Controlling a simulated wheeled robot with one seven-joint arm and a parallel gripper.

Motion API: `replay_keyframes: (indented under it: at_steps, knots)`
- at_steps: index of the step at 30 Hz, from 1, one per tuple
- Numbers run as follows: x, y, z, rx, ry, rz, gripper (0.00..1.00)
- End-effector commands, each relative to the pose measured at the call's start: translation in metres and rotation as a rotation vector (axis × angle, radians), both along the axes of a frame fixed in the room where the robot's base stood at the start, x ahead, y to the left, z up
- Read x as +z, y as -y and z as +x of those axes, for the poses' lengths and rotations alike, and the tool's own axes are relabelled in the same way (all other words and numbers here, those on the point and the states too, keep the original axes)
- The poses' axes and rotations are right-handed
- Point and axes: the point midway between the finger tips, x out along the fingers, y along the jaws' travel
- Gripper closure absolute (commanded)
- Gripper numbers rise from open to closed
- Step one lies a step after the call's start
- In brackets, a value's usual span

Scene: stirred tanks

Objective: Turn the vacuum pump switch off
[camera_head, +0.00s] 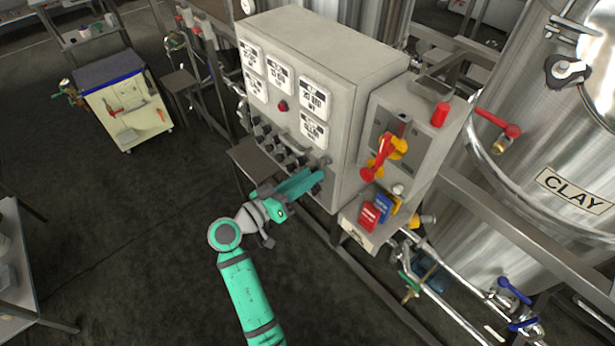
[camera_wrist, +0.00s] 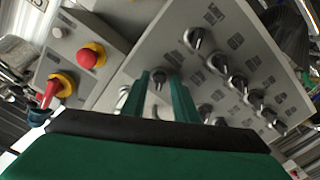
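The grey control cabinet (camera_head: 352,105) has several dark rotary switches (camera_head: 284,147) low on its front. The wrist view shows them as switches with silver rims, such as one (camera_wrist: 197,40) and another (camera_wrist: 220,65). Their labels are too small to read, so I cannot tell which is the vacuum pump switch. My gripper (camera_head: 314,180) is at the lower right of the cabinet front. In the wrist view its two green fingers are apart, with one switch (camera_wrist: 159,76) showing in the gap between the tips. I cannot tell whether they touch it.
A side box with a red and yellow handle (camera_head: 378,160) stands right of the cabinet.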

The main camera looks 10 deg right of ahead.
Motion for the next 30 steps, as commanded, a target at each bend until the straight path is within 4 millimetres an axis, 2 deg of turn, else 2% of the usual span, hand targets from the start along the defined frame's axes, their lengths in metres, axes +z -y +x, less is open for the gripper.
replay_keyframes:
  at_steps: [4, 8, 21, 30]
  knots:
    - [0.0, -0.004, -0.002, 0.001, 0.0, 0.0, 0.73]
    - [0.0, -0.017, -0.011, 0.003, 0.001, -0.001, 0.73]
    - [0.0, -0.078, -0.054, 0.004, 0.0, 0.0, 0.73]
    - [0.0, -0.088, -0.063, 0.0, 0.0, 0.0, 0.73]
